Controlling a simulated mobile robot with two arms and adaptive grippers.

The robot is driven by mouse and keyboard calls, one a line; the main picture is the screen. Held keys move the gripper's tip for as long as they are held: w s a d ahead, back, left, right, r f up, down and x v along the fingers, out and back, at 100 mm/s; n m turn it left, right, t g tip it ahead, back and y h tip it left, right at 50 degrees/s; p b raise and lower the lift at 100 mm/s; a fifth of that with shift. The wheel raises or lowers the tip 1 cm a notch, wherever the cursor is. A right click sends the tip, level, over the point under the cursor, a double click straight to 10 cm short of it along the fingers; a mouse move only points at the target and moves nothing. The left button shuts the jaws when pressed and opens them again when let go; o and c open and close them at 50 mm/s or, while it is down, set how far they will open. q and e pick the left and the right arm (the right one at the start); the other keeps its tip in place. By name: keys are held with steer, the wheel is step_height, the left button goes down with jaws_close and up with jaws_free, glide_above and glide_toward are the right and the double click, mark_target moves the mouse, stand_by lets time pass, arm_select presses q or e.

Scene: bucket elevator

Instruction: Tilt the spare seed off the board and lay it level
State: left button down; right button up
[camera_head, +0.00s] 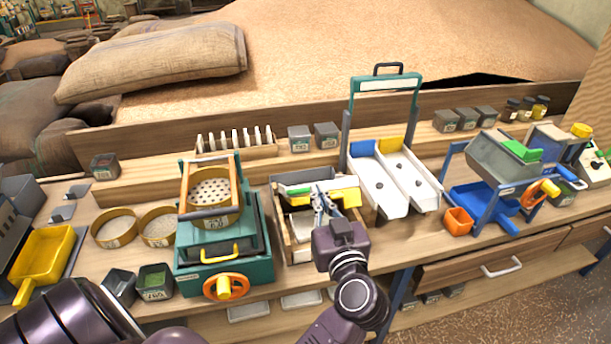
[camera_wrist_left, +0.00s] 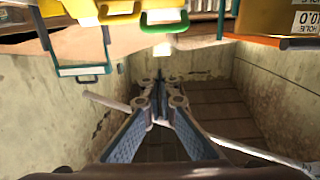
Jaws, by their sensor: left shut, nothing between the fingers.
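My left gripper (camera_head: 320,190) is over the open wooden box (camera_head: 279,225) at the middle of the bench, its fingers pointing away from me. In the left wrist view its fingertips (camera_wrist_left: 160,78) are together with nothing between them. I cannot make out a spare seed or which piece is the board. Just right of the box stands a white two-channel chute (camera_head: 375,192) with small dark spots on it. My right gripper is not in view.
A teal sieve machine (camera_head: 190,260) with an orange handwheel (camera_head: 226,287) stands close left of the box. The tall teal frame (camera_head: 386,83) rises behind the chute. Small bins line the back shelf.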

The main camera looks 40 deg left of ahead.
arm_select(q)
steer(key=shift+g+h, duration=0.4)
steer(key=x, duration=0.3)
steer(key=p+x, duration=0.1)
steer(key=x, duration=0.2)
steer(key=a+r+p+x, duration=0.1)
steer(key=x, duration=0.2)
steer(key=shift+s+a+r, duration=0.1)
steer(key=shift+s+r, duration=0.05)
steer(key=shift+s, duration=0.1)
steer(key=f, duration=0.1)
steer(key=d+f, duration=0.1)
steer(key=s+f, duration=0.1)
steer(key=shift+s+d+f+p, duration=0.15)
steer(key=shift+d+f+p, duration=0.15)
steer(key=shift+f, duration=0.1)
steer(key=shift+f, duration=0.15)
